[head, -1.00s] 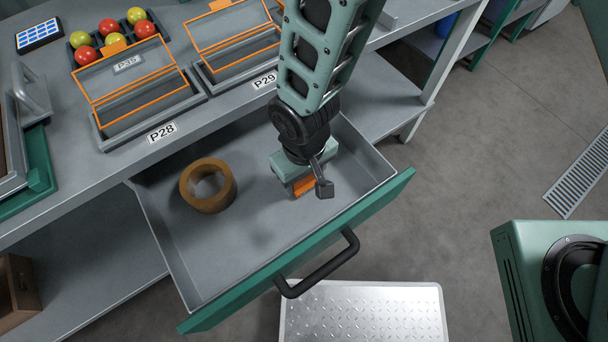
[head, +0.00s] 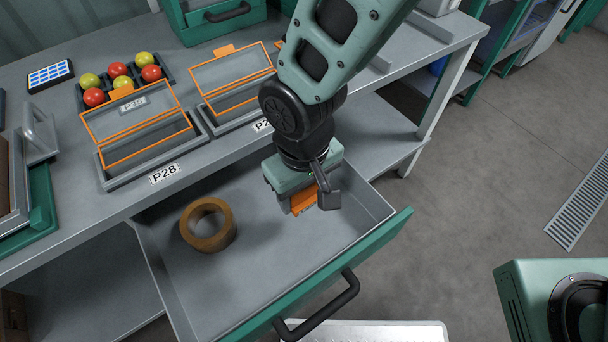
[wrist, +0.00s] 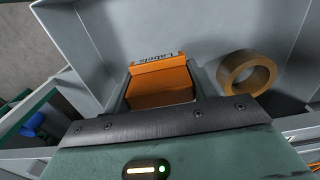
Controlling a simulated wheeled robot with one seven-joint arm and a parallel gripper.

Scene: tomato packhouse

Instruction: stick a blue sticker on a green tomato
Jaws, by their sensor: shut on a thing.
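My gripper (head: 297,203) is shut on an orange box (wrist: 162,86) marked "Labels" and holds it over the open drawer. The box is partly hidden by my gripper in the head view, where its orange side (head: 303,199) shows. A sheet of blue stickers (head: 50,76) lies on the bench at the far left. Beside it, a dark tray holds several tomatoes: yellow-green ones, such as this tomato (head: 145,58), and red ones, such as this tomato (head: 94,97). My gripper is well apart from the sheet and tomatoes.
The open drawer (head: 265,275) also holds a brown tape roll (head: 208,224), left of my gripper. Orange-framed bins, one over the label P28 (head: 165,173), stand on the bench (head: 60,235). A grey handled thing (head: 38,135) stands at the left.

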